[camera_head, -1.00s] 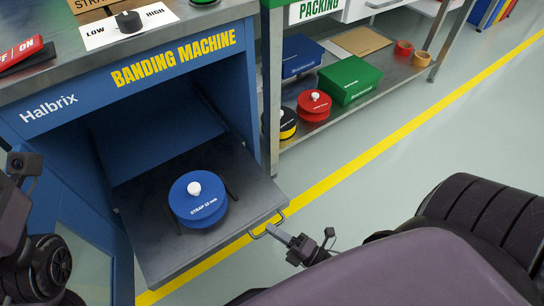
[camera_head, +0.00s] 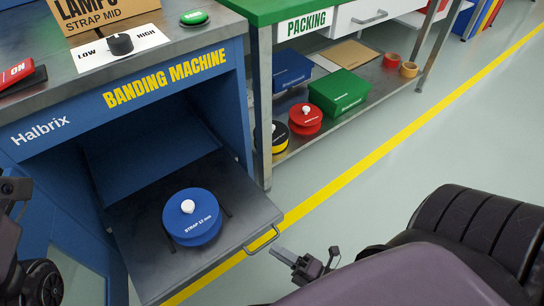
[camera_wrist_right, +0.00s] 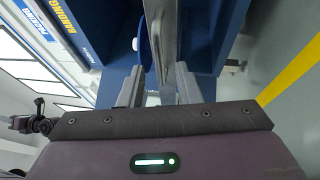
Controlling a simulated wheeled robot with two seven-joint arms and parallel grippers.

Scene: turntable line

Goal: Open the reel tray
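The reel tray (camera_head: 150,265) is a grey metal drawer. It stands pulled out of the blue banding machine (camera_head: 60,140), with a blue strap reel (camera_head: 191,222) with a white knob lying on it. A wire handle (camera_head: 262,240) is on its front edge. My right gripper (camera_head: 281,254) is just off the handle, to its right and below. In the right wrist view the two fingers (camera_wrist_right: 158,88) are apart with the tray's edge ahead of them. My left arm shows only at the left edge of the head view, and its fingertips cannot be made out.
A packing bench (camera_head: 262,120) stands right of the machine. Its shelf holds a green box (camera_head: 340,92), a red reel (camera_head: 305,119) and rolls of tape. A black knob (camera_head: 119,44) and a red switch (camera_head: 22,73) are on the machine's top. The floor at right is clear.

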